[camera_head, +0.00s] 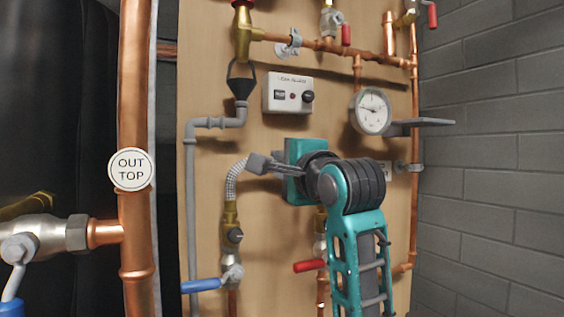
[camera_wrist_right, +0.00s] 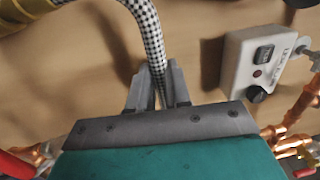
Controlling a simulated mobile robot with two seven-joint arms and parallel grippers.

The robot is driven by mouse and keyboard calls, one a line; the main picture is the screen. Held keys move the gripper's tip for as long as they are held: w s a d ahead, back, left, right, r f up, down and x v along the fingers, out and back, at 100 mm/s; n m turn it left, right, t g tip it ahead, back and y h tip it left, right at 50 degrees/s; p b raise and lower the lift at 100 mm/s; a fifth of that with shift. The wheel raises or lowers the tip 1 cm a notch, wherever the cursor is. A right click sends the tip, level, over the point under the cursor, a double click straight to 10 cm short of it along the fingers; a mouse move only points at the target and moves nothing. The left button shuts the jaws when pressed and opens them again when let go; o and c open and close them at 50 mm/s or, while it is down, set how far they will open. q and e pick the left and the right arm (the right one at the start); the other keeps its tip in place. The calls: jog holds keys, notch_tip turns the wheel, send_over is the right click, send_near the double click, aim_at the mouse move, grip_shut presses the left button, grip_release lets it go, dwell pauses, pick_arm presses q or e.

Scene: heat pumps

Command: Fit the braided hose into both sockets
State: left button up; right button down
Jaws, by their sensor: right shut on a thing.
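The braided hose (camera_head: 235,180) is a short grey checked tube. Its lower end meets the top of the left brass socket (camera_head: 231,215); I cannot tell how deep it sits. From there it bends up and right to my right gripper (camera_head: 258,164), which is shut on it. In the right wrist view the hose (camera_wrist_right: 146,30) curves down between the two grey fingers of the right gripper (camera_wrist_right: 160,85); its far end is hidden. Another brass fitting (camera_head: 321,222), perhaps the second socket, is partly hidden behind my right arm. My left gripper is not in view.
Below the left socket is a valve with a blue handle (camera_head: 200,286); a red handle (camera_head: 310,265) is to its right. A control box (camera_head: 289,95), a pressure gauge (camera_head: 371,111) and a grey drain pipe (camera_head: 190,220) are on the wooden board. A thick copper pipe (camera_head: 136,230) stands at left.

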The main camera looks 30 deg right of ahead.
jog(key=shift+f, duration=0.25)
jog(key=c, duration=1)
grip_release()
jog(key=shift+c, duration=0.2)
jog(key=shift+o, duration=0.3)
jog(key=s+p, duration=0.1)
jog(key=s, duration=0.7)
jog(key=shift+s+a+f, duration=0.25)
jog(key=shift+f, duration=0.15)
